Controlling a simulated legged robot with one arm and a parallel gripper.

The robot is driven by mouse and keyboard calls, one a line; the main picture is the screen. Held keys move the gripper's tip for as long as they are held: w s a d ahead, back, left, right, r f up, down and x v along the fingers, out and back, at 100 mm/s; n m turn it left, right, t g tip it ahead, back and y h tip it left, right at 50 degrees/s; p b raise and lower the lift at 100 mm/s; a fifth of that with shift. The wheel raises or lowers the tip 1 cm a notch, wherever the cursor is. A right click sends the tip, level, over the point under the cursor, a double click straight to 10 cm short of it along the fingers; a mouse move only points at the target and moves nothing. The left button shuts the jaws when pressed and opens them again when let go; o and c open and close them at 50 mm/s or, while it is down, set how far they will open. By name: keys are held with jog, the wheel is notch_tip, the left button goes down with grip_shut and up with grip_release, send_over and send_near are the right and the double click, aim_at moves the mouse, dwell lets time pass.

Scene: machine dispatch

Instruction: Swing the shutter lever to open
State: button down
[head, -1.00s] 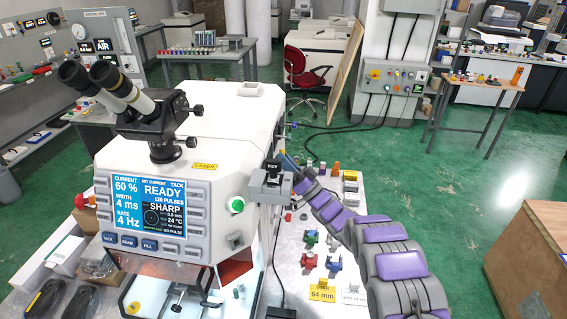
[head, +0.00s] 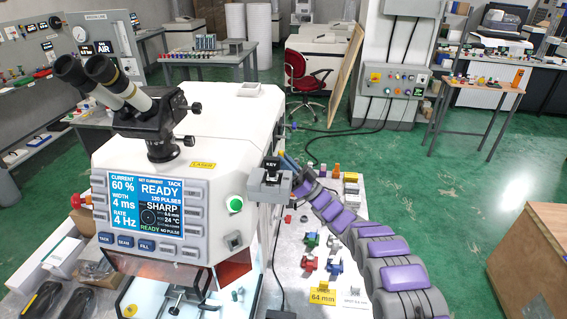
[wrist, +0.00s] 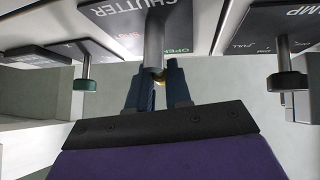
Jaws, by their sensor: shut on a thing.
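In the wrist view the shutter plate (wrist: 112,20) carries the word SHUTTER and a green OPEN mark. The grey shutter lever (wrist: 154,42) hangs down from it. My gripper (wrist: 160,82) is shut on the lever's lower end, with a bit of yellow showing between the fingers. In the head view my purple and grey arm reaches to the right side of the white laser welder (head: 225,125). The lever and my fingertips are hidden there behind the machine's side.
In the wrist view a green-knobbed lever (wrist: 85,84) hangs to the left and a dark-knobbed lever (wrist: 287,80) by another plate to the right, both close to my fingers. In the head view small coloured parts (head: 309,263) lie on the table beside my arm.

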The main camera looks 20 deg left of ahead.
jog(key=c, duration=1.2)
grip_release()
jog(key=shift+w+d, duration=0.1)
jog(key=shift+w, duration=0.1)
jog(key=shift+o, duration=0.7)
jog(key=shift+s, duration=0.1)
jog(key=v, duration=1.7)
jog(key=shift+f+p, duration=0.2)
jog(key=shift+p, duration=0.15)
jog(key=shift+c, duration=0.2)
